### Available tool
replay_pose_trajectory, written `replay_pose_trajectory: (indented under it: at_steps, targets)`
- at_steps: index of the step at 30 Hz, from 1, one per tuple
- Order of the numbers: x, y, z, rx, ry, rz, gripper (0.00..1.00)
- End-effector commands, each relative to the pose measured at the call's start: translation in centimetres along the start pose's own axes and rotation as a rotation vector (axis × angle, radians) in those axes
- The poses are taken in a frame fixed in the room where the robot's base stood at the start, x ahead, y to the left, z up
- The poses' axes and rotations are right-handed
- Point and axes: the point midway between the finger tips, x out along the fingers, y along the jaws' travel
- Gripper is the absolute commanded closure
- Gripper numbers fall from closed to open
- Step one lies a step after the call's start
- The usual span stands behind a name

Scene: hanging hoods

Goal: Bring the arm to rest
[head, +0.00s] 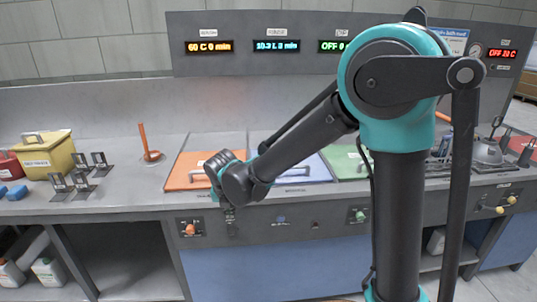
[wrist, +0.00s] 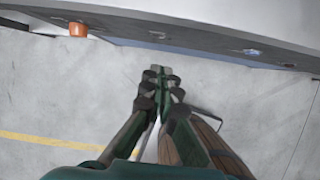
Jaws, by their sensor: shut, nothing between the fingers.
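My arm fills the right middle of the head view, with its forearm reaching down to the left. My gripper (head: 230,218) hangs at the counter's front edge, below the orange lid (head: 190,170), and looks small and dark there. In the wrist view the fingers (wrist: 160,73) are together at their tips with nothing between them. They point towards bare grey floor and stand apart from the counter front. The exact gap between the gripper and the counter front is hard to tell.
The grey counter (head: 120,205) runs across the view. A blue lid (head: 300,170) and a green lid (head: 345,160) are partly behind my arm. A yellow box (head: 47,158) and metal brackets stand left. An orange knob (wrist: 78,29) sticks out from the counter front.

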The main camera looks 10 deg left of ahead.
Motion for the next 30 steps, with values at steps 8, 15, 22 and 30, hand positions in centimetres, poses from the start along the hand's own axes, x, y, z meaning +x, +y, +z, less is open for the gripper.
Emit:
replay_pose_trajectory:
  at_steps: [8,15,22,30]
  targets:
    - [-0.9,-12.4,0.5,0.719,0.006,-0.027,1.0]
    - [-2.1,-23.5,-2.4,1.512,-0.011,-0.046,1.0]
    - [-3.1,-31.8,-7.6,2.274,-0.049,-0.048,1.0]
    - [-3.6,-37.4,-14.0,3.034,-0.107,-0.013,1.0]
